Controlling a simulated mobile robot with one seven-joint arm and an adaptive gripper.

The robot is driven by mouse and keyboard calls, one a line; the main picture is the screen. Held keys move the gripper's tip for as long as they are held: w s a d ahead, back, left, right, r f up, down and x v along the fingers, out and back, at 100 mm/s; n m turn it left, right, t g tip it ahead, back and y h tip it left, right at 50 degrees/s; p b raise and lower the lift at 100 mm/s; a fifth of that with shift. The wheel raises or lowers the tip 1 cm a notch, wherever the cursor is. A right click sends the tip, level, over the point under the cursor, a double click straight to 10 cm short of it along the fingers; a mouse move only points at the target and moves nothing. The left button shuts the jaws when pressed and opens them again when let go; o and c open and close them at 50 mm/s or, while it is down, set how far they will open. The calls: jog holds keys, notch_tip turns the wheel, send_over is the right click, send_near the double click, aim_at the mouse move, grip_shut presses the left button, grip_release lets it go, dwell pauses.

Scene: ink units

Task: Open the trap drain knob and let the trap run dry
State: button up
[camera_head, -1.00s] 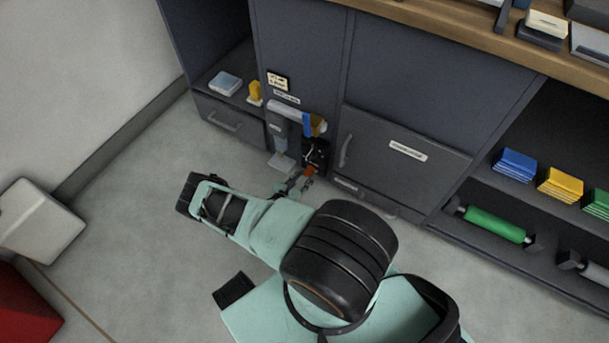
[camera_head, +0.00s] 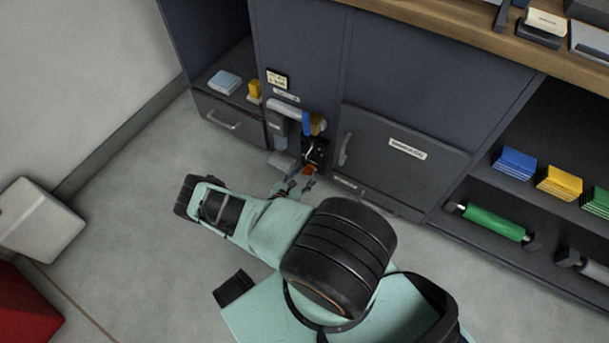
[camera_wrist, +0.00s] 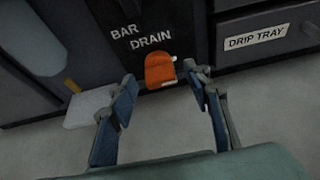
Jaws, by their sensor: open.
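The orange knob (camera_wrist: 160,69) sits on a black panel lettered BAR and DRAIN, at the upper middle of the wrist view. It also shows as a small orange spot in the head view (camera_head: 309,169). My gripper (camera_wrist: 162,85) is open and empty. Its blue-padded fingers stand to the left and right of the knob, and the right fingertip is nearer to it. I see a gap on each side and no clear contact. In the head view my gripper (camera_head: 298,187) is small, just in front of the panel.
A grey-and-clear unit with a yellowish tip (camera_wrist: 72,86) hangs left of the panel. A pale tray (camera_wrist: 90,107) lies low beneath it. A drawer labelled DRIP TRAY (camera_wrist: 262,37) is at right. Open floor (camera_head: 130,205) lies in front of the cabinets.

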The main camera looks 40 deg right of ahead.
jog(key=v, duration=0.7)
dwell(0.4)
